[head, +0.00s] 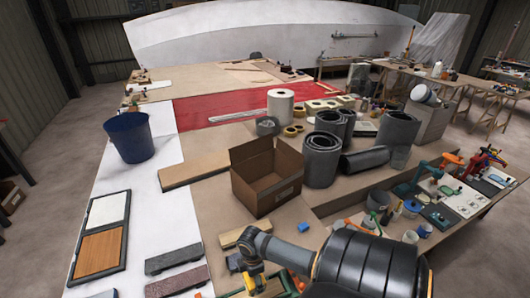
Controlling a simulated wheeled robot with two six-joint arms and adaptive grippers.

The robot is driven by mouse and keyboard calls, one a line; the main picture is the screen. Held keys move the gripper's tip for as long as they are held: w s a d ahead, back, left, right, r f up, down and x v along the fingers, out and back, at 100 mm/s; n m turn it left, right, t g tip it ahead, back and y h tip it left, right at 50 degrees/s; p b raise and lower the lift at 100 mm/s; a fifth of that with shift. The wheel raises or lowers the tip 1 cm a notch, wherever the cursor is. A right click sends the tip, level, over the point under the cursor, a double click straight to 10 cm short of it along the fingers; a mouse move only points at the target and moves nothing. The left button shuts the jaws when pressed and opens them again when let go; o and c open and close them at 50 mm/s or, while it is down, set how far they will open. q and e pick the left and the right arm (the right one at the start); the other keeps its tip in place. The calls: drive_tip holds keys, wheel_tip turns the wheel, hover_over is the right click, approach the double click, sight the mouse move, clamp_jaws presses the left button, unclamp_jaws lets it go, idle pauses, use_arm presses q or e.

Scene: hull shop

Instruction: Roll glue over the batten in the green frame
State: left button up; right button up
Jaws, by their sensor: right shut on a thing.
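My right arm comes in from the bottom right, and its right gripper (252,270) points down at the bottom middle of the head view. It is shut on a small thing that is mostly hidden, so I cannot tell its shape. Yellow and green edges (232,293) show just under and beside the gripper at the picture's bottom edge; they may be part of the green frame. The batten in it cannot be made out. A pale wooden block (233,237) lies just behind the gripper. My left gripper is not in view.
An open cardboard box (267,180) stands behind the gripper, with grey rolls (321,160) to its right. A blue bucket (130,138) stands at the left. Dark blocks (174,259) lie left of the gripper. A blue block (304,228) lies near my arm.

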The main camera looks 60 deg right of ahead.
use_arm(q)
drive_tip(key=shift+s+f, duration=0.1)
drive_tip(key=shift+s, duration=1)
use_arm(e)
drive_tip(key=w+a, duration=0.6)
drive_tip(key=a, duration=0.4)
drive_tip(key=shift+a, duration=0.2)
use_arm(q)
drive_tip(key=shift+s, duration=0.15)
